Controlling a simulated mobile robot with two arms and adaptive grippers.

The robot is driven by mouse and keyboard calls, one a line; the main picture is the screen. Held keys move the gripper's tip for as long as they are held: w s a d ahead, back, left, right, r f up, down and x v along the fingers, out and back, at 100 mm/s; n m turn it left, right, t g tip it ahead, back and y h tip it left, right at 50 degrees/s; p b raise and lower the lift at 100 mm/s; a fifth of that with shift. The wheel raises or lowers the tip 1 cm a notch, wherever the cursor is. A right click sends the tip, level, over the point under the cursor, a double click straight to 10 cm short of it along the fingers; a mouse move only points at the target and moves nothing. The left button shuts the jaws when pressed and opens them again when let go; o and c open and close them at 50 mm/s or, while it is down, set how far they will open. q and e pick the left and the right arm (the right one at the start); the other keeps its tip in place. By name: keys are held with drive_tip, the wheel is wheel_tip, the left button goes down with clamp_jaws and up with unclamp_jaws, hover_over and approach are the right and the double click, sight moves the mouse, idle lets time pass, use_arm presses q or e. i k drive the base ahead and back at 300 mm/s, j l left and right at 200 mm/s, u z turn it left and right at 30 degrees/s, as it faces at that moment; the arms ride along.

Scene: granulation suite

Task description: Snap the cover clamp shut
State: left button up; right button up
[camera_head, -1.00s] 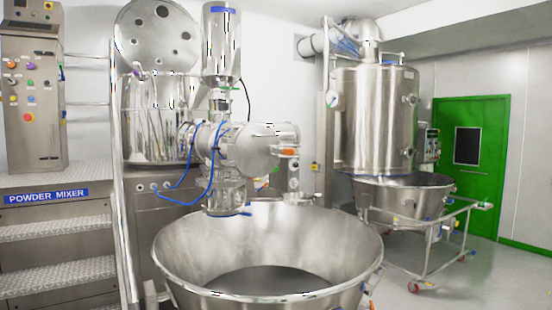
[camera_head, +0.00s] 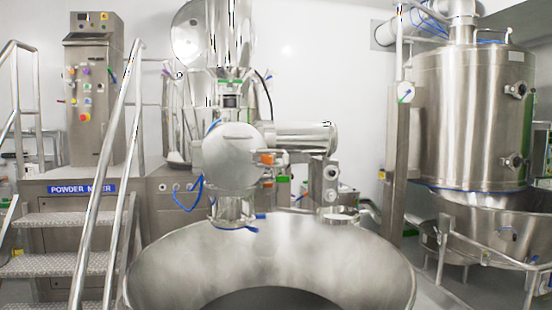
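A steel machine with a round domed cover (camera_head: 232,155) hangs above a large open bowl. A small orange part (camera_head: 267,158) sits at the cover's right edge; it may be the cover clamp, but it is too small to tell whether it is open or shut. A horizontal steel cylinder (camera_head: 303,137) extends to the right behind the cover. Neither of my grippers is in view.
The wide steel bowl (camera_head: 165,270) fills the lower middle, in front of the machine. Metal steps (camera_head: 65,218) with handrails (camera_head: 105,165) stand at left, below a control panel (camera_head: 85,95). A tall steel vessel (camera_head: 470,120) and a wheeled frame (camera_head: 475,258) stand at right.

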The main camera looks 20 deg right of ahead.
sight(268, 160)
drive_tip(key=l+u, duration=0.1)
drive_tip(key=l, duration=0.3)
drive_tip(key=l+u, duration=0.15)
drive_tip(key=l, duration=0.3)
drive_tip(key=k+l+u, duration=0.1)
drive_tip(key=l, duration=0.3)
drive_tip(key=k+l+u, duration=0.1)
drive_tip(key=l, duration=0.3)
drive_tip(key=k+l+u, duration=0.15)
drive_tip(key=l, duration=0.25)
drive_tip(key=l+u, duration=0.1)
drive_tip(key=l, duration=0.3)
drive_tip(key=k+l+u, duration=0.1)
drive_tip(key=l, duration=0.3)
drive_tip(key=k+l+u, duration=0.15)
drive_tip(key=l, duration=1.2)
drive_tip(key=k+z, duration=0.05)
drive_tip(key=k, duration=0.05)
